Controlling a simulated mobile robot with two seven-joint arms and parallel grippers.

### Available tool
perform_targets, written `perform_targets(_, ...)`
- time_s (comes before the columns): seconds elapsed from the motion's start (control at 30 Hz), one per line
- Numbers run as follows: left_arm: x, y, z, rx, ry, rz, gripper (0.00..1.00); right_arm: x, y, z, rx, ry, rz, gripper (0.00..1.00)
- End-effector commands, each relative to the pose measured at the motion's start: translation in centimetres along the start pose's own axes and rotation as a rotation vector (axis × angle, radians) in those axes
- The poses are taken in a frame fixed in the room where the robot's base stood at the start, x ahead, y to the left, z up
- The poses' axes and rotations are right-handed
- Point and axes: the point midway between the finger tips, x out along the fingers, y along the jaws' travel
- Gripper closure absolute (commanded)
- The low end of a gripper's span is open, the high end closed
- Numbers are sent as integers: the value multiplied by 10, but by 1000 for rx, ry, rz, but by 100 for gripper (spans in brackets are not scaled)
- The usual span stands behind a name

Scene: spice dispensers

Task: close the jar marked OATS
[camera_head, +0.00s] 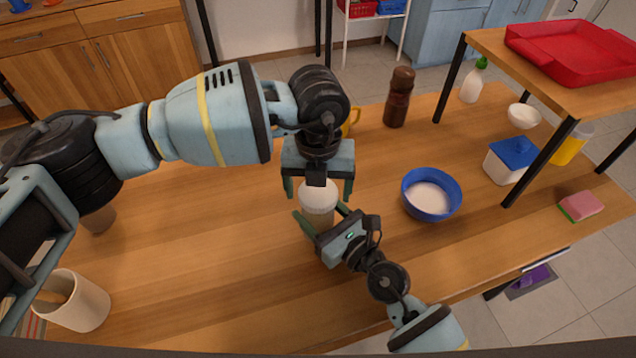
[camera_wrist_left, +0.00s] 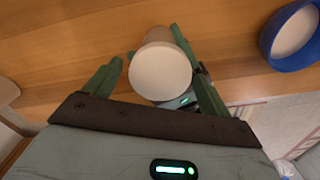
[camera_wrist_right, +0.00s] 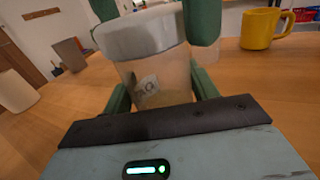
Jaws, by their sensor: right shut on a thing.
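A see-through jar (camera_wrist_right: 158,88) with pale contents stands on the table; its label is only partly readable. A round white lid (camera_head: 318,194) covers its top, and it also shows in the left wrist view (camera_wrist_left: 160,73) and the right wrist view (camera_wrist_right: 140,36). I cannot tell whether it is fully seated. My right gripper (camera_head: 323,218) is shut on the jar's body from the front. My left gripper (camera_head: 319,190) points down from above, its open fingers on either side of the lid, with a gap visible on one side.
A blue bowl (camera_head: 430,206) of white contents stands right of the jar. A yellow mug (camera_head: 351,119) and a brown grinder (camera_head: 398,97) stand behind. A blue-lidded box (camera_head: 506,161), a sponge (camera_head: 581,206) and a raised shelf are at right. A beige cup (camera_head: 77,301) is at front left.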

Motion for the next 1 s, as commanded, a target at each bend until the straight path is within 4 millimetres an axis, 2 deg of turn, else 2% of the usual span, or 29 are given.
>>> perform_targets(0.03, 0, 0, 0, 0, 0, 0, 22, 0, 0, 0, 0, 1, 0, 100)
perform_targets(0.33, 0, 0, 0, 0, 0, 0, 62, 0, 0, 0, 0, 0, 0, 100)
perform_targets(0.47, 0, 0, 0, 22, 0, 0, 63, 0, 0, 0, 0, 0, 0, 100)
perform_targets(0.57, 0, 0, 0, 107, 0, 0, 63, 0, 0, 0, 0, 0, 0, 100)
perform_targets(1.0, 0, 0, 0, 815, -1, 0, 63, 0, 0, 0, 0, 0, 0, 100)
